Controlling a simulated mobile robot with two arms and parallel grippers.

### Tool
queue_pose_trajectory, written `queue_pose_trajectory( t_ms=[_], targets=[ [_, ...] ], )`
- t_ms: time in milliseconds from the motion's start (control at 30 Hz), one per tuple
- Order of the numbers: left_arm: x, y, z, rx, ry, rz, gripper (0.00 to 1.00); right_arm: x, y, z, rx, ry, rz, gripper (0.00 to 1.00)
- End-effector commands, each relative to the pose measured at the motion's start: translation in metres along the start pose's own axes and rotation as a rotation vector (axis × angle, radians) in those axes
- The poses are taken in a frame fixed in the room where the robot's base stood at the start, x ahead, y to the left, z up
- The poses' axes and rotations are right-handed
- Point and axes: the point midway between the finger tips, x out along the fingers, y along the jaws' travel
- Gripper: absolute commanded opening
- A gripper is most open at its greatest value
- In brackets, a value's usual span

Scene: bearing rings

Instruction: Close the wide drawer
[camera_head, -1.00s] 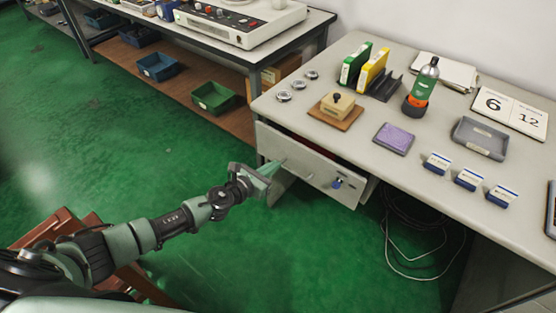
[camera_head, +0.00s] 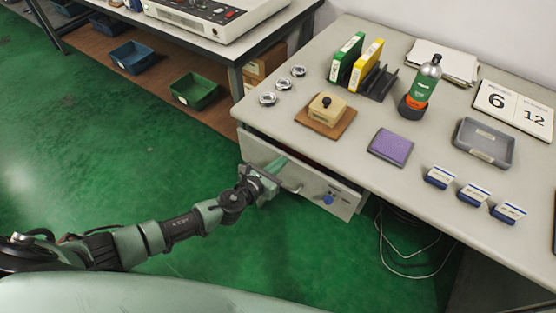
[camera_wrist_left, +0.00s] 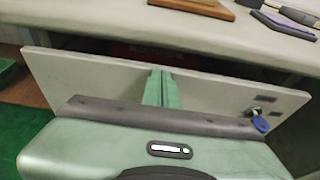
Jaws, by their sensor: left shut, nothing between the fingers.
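The wide drawer (camera_head: 318,193) is the pale grey front under the near edge of the desk. It stands a little open, with a dark gap behind its top edge. In the left wrist view its front (camera_wrist_left: 90,85) spans the picture, with a blue key tag (camera_wrist_left: 260,122) at a lock on the right; a blue tag also hangs there in the head view (camera_head: 328,200). My left gripper (camera_head: 277,166) is shut and empty, its green fingers (camera_wrist_left: 158,88) at the middle of the drawer front. Whether they touch it is hard to tell. My right gripper is not in view.
On the desk (camera_head: 330,150) are a wooden stamp (camera_head: 326,109), a purple pad (camera_head: 391,146), green and yellow binders (camera_head: 346,58), a grey tray (camera_head: 484,142) and several small boxes. A cable (camera_head: 405,250) lies below. Green floor is free to the left.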

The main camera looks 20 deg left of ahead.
Motion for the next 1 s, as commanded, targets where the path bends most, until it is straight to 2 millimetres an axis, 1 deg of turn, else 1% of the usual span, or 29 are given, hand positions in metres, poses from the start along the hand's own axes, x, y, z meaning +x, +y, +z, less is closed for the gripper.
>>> queue_pose_trajectory(
  t_ms=[167, 233, 400, 533, 1000],
  targets=[
    [0.000, 0.000, 0.000, -0.001, 0.000, 0.000, 0.00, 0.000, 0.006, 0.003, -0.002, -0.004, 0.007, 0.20],
    [0.005, 0.000, 0.002, -0.001, -0.001, 0.000, 0.00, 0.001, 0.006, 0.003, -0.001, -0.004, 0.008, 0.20],
    [0.033, 0.000, 0.011, -0.002, -0.004, 0.002, 0.00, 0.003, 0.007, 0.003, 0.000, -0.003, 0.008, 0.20],
    [0.047, 0.000, 0.015, -0.001, -0.001, 0.000, 0.00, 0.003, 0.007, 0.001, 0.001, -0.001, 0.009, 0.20],
    [0.049, 0.003, 0.019, -0.002, -0.007, 0.001, 0.00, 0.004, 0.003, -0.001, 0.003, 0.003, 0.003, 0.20]
  ],
)
